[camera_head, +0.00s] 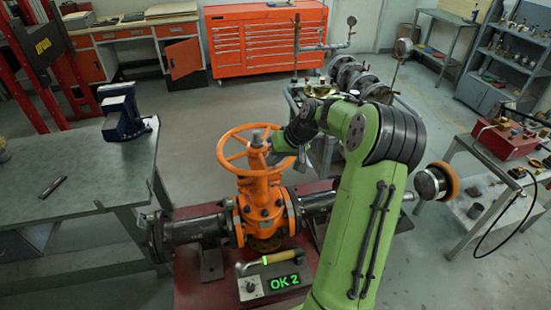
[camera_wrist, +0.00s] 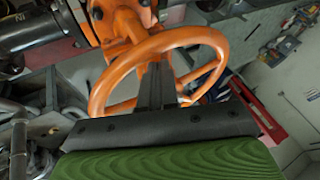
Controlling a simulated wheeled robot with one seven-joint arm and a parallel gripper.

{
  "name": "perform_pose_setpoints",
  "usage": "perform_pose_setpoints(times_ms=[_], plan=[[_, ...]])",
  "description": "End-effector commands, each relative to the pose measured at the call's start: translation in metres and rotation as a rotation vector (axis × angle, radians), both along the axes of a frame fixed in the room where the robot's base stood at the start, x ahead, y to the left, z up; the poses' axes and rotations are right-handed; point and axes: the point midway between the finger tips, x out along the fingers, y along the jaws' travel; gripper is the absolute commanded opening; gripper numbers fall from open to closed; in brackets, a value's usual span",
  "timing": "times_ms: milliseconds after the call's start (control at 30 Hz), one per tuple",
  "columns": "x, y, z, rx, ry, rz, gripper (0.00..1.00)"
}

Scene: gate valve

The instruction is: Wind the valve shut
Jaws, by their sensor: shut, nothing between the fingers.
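The orange gate valve (camera_head: 263,213) stands upright in a dark pipe run on a red base. Its orange handwheel (camera_head: 221,156) lies level at the top, with a grey stem at its middle. My gripper (camera_head: 274,158) is at the right side of the handwheel in the head view. In the wrist view the dark fingers (camera_wrist: 156,84) are together, with no gap showing, and reach into the opening inside the handwheel rim (camera_wrist: 202,37). No rim or spoke is between them. Whether they touch a spoke or the rim is not clear.
A workbench (camera_head: 75,180) with a blue vise (camera_head: 122,115) is at left. A side table (camera_head: 490,190) is at right. Open floor lies behind.

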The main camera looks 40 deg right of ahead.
Motion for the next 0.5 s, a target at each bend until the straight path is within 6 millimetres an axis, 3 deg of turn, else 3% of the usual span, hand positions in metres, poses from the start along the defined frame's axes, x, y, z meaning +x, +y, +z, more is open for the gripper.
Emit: perform_pose_setpoints(times_ms=[500], plan=[[0.002,0.01,-0.0012,0.001,0.001,-0.083,0.0]])
